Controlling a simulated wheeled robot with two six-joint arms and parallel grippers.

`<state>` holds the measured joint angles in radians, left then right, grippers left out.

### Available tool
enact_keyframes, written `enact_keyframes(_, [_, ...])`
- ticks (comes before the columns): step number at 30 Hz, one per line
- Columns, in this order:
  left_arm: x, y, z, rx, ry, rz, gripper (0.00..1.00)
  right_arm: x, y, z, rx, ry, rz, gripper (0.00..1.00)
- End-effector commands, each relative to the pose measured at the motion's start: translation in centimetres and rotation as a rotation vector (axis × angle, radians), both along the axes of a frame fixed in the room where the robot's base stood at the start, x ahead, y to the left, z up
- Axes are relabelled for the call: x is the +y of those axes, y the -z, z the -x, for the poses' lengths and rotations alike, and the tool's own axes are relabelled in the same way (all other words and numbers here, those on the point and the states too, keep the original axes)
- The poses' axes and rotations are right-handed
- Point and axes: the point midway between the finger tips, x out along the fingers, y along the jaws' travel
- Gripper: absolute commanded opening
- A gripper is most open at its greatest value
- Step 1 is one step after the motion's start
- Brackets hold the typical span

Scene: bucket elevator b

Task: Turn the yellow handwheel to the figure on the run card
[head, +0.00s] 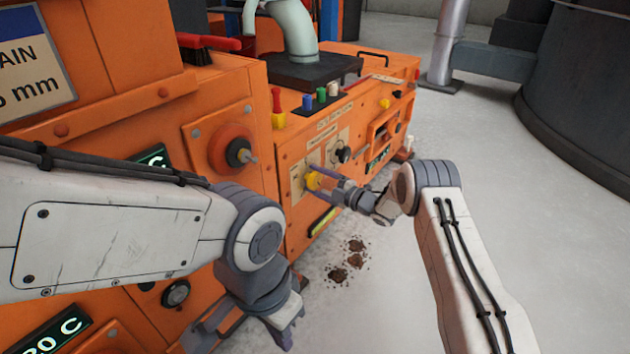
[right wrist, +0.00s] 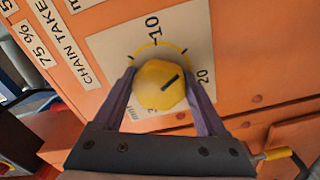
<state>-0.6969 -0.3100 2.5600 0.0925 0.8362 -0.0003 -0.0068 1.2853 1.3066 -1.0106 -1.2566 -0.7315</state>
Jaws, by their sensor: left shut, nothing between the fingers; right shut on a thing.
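The yellow handwheel (head: 313,181) is on the orange machine's front panel. In the right wrist view the handwheel (right wrist: 157,88) carries a black mark pointing up and right, between the 10 and the 20 on the scale plate (right wrist: 112,45). My right gripper (head: 322,178) is shut on the handwheel, one finger on each side. A card (head: 35,65) at the top left, likely the run card, is cut by the picture edge; "AIN" and "mm" are readable, the figure only partly. My left gripper (head: 245,330) is shut and empty, low before the machine, away from the handwheel.
A black knob (head: 343,155) sits beside the handwheel. A larger orange knob (head: 232,147) is on the nearer panel. Coloured controls (head: 308,102) stand on the ledge above. Brown spill (head: 352,255) lies on the floor. The grey floor (head: 540,220) at right is clear.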

Motion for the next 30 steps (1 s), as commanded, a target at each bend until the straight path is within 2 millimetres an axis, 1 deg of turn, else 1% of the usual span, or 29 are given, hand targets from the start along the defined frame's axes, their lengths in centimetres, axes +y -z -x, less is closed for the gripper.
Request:
enact_keyframes(1, [0.0, 0.0, 0.0, 0.000, 0.000, 0.000, 0.00, -0.4, 0.1, -0.1, 0.004, 0.009, 0.000, 0.19])
enact_keyframes(3, [0.0, 0.0, 0.0, 0.000, 0.000, 0.000, 0.00, -0.4, 0.1, -0.1, 0.004, 0.010, 0.000, 0.19])
enact_keyframes(4, [0.0, 0.0, 0.0, 0.000, 0.000, 0.000, 0.00, -0.4, 0.1, -0.1, 0.005, 0.010, 0.000, 0.82])
enact_keyframes(5, [0.0, 0.0, 0.0, 0.000, 0.000, 0.000, 0.00, -0.4, 0.1, -0.1, 0.005, 0.010, 0.000, 0.93])
enact_keyframes(6, [0.0, 0.0, 0.0, 0.000, 0.000, 0.000, 0.00, -0.4, 0.1, -0.1, 0.005, 0.009, 0.000, 1.00])
enact_keyframes(12, [0.0, 0.0, 0.0, 0.000, 0.000, 0.000, 0.00, 0.0, 0.1, 0.0, 0.004, 0.002, 0.000, 1.00])
enact_keyframes(16, [0.0, -0.6, 0.0, 0.000, 0.000, 0.000, 0.00, -0.7, -0.1, 0.3, 0.005, 0.003, 0.000, 1.00])
enact_keyframes(20, [0.0, -1.9, 0.0, 0.000, 0.000, 0.000, 0.00, -2.4, -0.4, 1.5, 0.006, 0.006, -0.001, 1.00])
enact_keyframes(24, [0.0, -3.4, 0.0, 0.000, 0.000, 0.000, 0.00, -4.8, -0.5, 3.2, 0.007, 0.007, -0.002, 1.00])
enact_keyframes(30, [0.0, -4.7, 0.0, 0.000, 0.000, 0.000, 0.00, -7.6, -0.2, 5.2, 0.007, 0.008, -0.001, 1.00])
